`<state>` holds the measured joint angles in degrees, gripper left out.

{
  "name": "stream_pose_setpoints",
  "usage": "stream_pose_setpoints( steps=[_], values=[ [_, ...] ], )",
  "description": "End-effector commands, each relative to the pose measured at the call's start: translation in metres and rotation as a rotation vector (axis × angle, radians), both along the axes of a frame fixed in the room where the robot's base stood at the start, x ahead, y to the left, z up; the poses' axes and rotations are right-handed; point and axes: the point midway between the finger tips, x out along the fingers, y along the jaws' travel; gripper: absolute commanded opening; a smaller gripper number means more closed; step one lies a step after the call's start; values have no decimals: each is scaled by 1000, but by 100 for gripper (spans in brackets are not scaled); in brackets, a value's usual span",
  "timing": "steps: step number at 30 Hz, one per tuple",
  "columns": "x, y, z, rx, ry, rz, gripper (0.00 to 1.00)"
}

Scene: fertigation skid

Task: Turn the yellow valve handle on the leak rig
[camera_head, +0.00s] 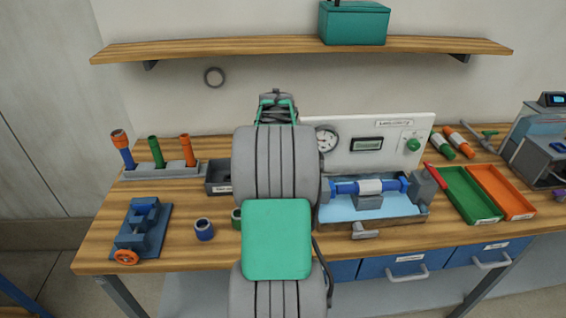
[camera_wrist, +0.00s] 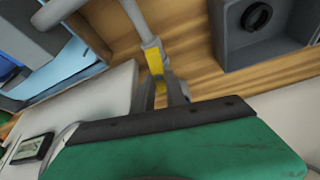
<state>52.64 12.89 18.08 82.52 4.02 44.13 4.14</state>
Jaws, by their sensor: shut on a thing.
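The yellow valve handle (camera_wrist: 155,62) shows in the wrist view at the end of a grey pipe (camera_wrist: 142,22). My gripper (camera_wrist: 160,82) is shut on it, with a finger on each side of the yellow part. In the head view my arm hides both the handle and my fingertips. The leak rig shows there with a water tray (camera_head: 340,211), a blue pipe with a pale middle section (camera_head: 370,187), and a white panel (camera_head: 408,150) with a round gauge (camera_head: 326,141). The rig's tray edge also shows at the upper left of the wrist view (camera_wrist: 75,62).
A grey bin (camera_wrist: 285,42) holding a black ring lies right of the handle in the wrist view. On the bench, a blue vise (camera_head: 143,225) and a blue ring (camera_head: 204,229) stand left; green (camera_head: 467,212) and orange (camera_head: 519,213) trays lie right. A shelf (camera_head: 200,50) runs above.

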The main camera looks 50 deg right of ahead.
Motion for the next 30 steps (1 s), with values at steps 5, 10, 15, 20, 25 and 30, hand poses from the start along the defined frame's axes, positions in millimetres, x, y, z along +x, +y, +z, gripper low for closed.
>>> stream_pose_setpoints(
  steps=[5, 10, 15, 20, 25, 30],
  values=[
    [1, -2, 2, -6, -4, 108, 0],
    [1, -2, 2, -6, -4, 176, 0],
    [1, -1, 3, -6, -4, 209, 0],
    [1, -1, 3, -6, -4, 218, 0],
    [1, -1, 3, -6, -4, 219, 0],
    [2, -1, 3, -6, -4, 218, 21]
  ],
)
